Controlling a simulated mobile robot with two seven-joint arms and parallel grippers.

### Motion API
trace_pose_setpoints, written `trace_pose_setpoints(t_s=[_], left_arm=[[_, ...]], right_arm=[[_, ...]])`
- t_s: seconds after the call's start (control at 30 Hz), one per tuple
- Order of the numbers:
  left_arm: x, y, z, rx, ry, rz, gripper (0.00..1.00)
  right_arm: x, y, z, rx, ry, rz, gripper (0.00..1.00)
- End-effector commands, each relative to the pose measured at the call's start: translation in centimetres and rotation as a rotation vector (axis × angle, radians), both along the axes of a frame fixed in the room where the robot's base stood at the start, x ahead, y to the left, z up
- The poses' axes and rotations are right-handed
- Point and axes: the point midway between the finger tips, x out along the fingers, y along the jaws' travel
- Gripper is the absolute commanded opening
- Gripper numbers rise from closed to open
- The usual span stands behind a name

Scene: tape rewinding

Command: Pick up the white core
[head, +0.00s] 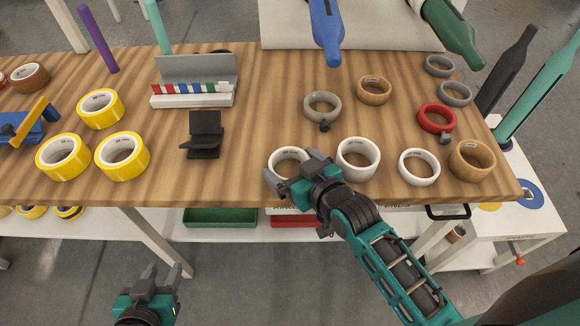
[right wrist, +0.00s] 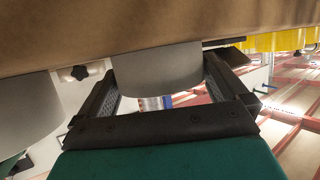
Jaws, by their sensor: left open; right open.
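Three white cores stand in a row near the table's front edge. The left white core (head: 287,150) is partly hidden by my right gripper (head: 292,170). The middle white core (head: 345,163) and the right white core (head: 419,180) stand to its right. My right gripper is open, with a finger on either side of the left white core. In the right wrist view, this core (right wrist: 157,70) shows between the open fingers (right wrist: 160,90), with gaps visible beside it. My left gripper (head: 161,275) is open and empty, low in front of the table.
The wooden table (head: 260,110) also holds yellow tape rolls (head: 122,157), a black stand (head: 205,135), a grey core (head: 322,104), a red core (head: 437,117) and brown cores (head: 374,89). Another white core stands close beside my right gripper. A green bin (head: 220,217) is on the shelf below.

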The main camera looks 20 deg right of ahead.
Motion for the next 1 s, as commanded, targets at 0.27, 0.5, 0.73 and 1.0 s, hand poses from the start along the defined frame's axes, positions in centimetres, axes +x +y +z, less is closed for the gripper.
trace_pose_setpoints(t_s=[0.27, 0.5, 0.73, 1.0], left_arm=[[0.12, 0.03, 0.04, 0.0, -0.002, 0.001, 0.43], [0.13, 0.06, 0.04, 0.0, -0.003, 0.002, 0.43], [0.13, 0.07, 0.04, 0.0, -0.003, 0.002, 0.43], [0.12, 0.08, 0.26, 0.001, -0.002, 0.002, 0.43]], right_arm=[[0.32, 0.12, -0.16, 0.0, 0.001, 0.001, 1.0], [0.3, 0.1, -0.15, 0.0, 0.001, 0.0, 0.78], [0.3, 0.1, -0.12, -0.001, 0.0, 0.0, 0.66], [0.33, 0.1, 0.63, 0.0, -0.002, 0.0, 0.66]])
